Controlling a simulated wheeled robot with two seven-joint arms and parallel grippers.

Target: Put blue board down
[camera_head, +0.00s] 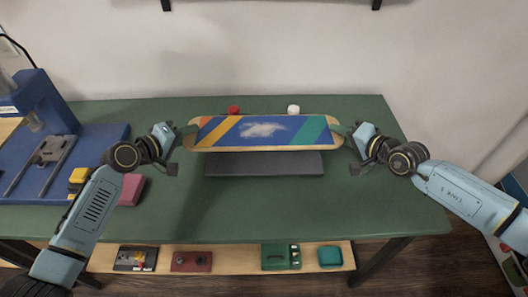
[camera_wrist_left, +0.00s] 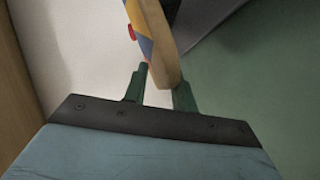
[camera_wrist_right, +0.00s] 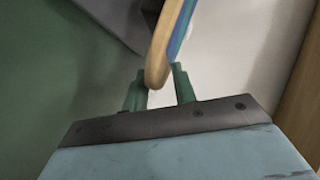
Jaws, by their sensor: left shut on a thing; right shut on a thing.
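The blue board (camera_head: 262,131) is a skateboard deck with a white cloud patch and orange, yellow and green stripes. It is held level between my two grippers, above a dark grey block (camera_head: 262,165) on the green table. My left gripper (camera_head: 185,133) is shut on the board's left end, which also shows in the left wrist view (camera_wrist_left: 158,45). My right gripper (camera_head: 345,132) is shut on its right end, which also shows in the right wrist view (camera_wrist_right: 163,50). The board's underside is hidden in the head view.
The green table (camera_head: 380,205) has free room at the front and right. A blue press (camera_head: 45,115), a yellow block (camera_head: 77,177) and a pinkish red block (camera_head: 132,189) are at the left.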

